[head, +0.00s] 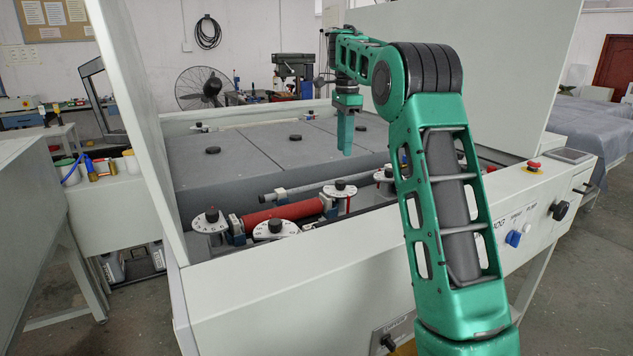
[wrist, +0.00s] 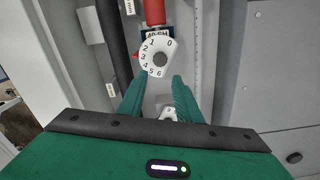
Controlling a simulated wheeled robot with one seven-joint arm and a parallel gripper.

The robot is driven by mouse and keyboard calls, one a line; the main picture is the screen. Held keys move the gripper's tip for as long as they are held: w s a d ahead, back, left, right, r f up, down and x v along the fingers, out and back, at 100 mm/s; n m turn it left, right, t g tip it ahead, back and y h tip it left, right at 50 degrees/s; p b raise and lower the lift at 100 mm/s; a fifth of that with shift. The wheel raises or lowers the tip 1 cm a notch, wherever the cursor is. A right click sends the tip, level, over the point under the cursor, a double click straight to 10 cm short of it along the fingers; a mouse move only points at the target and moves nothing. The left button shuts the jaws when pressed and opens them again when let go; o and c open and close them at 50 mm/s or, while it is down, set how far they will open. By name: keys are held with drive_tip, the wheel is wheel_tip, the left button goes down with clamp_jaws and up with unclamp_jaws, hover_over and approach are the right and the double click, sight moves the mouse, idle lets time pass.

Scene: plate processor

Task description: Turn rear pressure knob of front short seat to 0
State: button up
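My gripper (head: 346,150) points straight down above the roller bay in the head view. In the wrist view my gripper (wrist: 158,80) is open, with its green fingers apart and nothing between them. A white numbered dial with a dark knob (wrist: 158,59) lies just beyond the fingertips, at the end of a red roller (wrist: 154,12). A second white dial (wrist: 169,113) shows partly between the fingers. In the head view a dial with a black knob (head: 340,187) stands by the red roller's right end.
Other knobs stand at the left (head: 211,217) and front (head: 275,227) of the bay. The grey covers (head: 240,155) lie behind it. The machine's front panel has a red button (head: 534,165) and a blue knob (head: 513,239). My arm hides part of the bay's right side.

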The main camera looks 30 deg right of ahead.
sight(342, 181)
drive_tip(key=shift+w+a, duration=0.1)
drive_tip(key=shift+a, duration=0.2)
drive_tip(key=o, duration=0.3)
wheel_tip(342, 181, down, 11)
drive_tip(key=shift+r, duration=0.1)
idle(0.4)
drive_tip(key=c, duration=1)
drive_tip(key=shift+d, duration=0.2)
